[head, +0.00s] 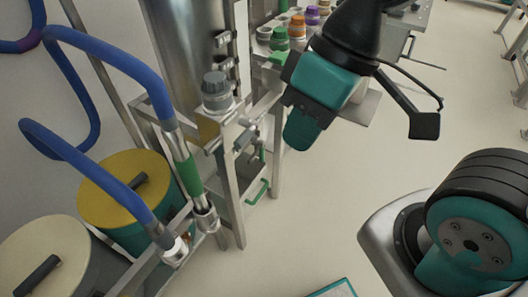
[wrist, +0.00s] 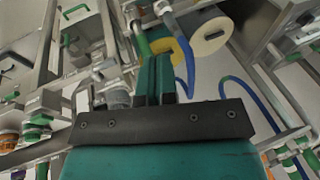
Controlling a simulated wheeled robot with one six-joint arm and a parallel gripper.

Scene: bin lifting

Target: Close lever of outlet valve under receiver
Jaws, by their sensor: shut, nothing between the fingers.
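The receiver is most likely the tall shiny steel cylinder (head: 190,50) at the upper left of the head view, standing in a steel frame. Below it are metal fittings (head: 246,138) that look like the outlet valve. A green looped handle (head: 258,190) sits lower on the frame; I cannot tell whether it is the valve's lever. My gripper (head: 300,138) is teal, shut and empty, pointing down to the right of the frame and apart from it. In the wrist view the closed fingers (wrist: 154,78) point toward the frame. The lever's position is not clear.
Blue hoses (head: 110,55) curve over a yellow-lidded drum (head: 125,188) and a cream-lidded drum (head: 45,258) at left. A grey-capped container (head: 216,92) stands on the frame. Several coloured-capped bottles (head: 297,27) stand behind.

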